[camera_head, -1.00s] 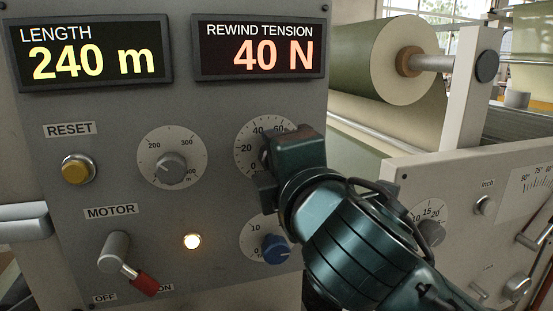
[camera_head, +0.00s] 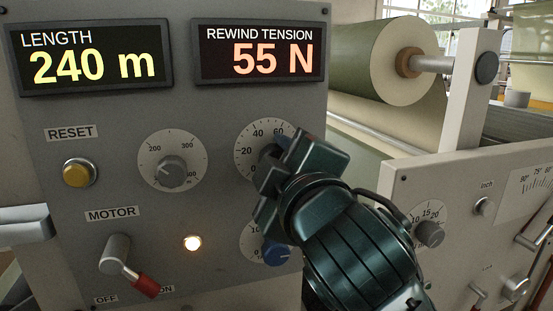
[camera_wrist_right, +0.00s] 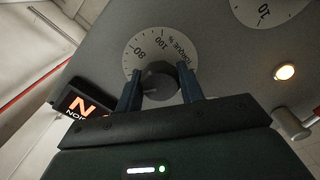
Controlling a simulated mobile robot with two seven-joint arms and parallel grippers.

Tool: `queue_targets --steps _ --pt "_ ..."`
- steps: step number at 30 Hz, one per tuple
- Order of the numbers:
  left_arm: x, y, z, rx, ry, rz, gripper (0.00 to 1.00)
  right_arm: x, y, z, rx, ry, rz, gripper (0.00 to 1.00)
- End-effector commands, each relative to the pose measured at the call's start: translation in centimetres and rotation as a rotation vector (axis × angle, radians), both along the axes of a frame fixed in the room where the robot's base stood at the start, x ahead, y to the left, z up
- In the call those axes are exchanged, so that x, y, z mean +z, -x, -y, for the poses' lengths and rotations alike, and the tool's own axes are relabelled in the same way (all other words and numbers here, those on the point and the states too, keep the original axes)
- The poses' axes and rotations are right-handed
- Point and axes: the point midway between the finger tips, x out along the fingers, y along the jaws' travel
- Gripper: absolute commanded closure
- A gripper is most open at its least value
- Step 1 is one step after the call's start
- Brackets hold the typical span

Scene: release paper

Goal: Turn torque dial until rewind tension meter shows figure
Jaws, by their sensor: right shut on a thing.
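My right gripper (camera_head: 272,160) covers most of the knob there. In the right wrist view the dark knob (camera_wrist_right: 160,80) sits between the two fingers of my right gripper (camera_wrist_right: 160,90), which is shut on it. The word TORQUE shows on its plate. The rewind tension meter (camera_head: 259,52) reads 55 N in orange figures. My left gripper is out of view.
The length display (camera_head: 90,58) reads 240 m. A second dial (camera_head: 171,172), a yellow reset button (camera_head: 80,173), a red-tipped motor lever (camera_head: 124,262), a lit lamp (camera_head: 192,243) and a blue knob (camera_head: 276,251) sit close by. A paper roll (camera_head: 405,62) stands behind at right.

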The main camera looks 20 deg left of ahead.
Motion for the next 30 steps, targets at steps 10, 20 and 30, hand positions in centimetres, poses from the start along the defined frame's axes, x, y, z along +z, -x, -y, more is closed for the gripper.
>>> queue_targets --steps 10,20,30 --pt "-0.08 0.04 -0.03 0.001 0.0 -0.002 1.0 -0.06 -0.01 0.02 -0.001 -0.01 -0.009 0.85" --pt "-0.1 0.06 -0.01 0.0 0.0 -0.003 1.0 -0.05 -0.02 0.01 0.0 -0.009 -0.008 0.47" --pt "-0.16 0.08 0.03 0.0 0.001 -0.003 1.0 -0.03 0.11 0.07 0.0 -0.01 -0.007 0.41"
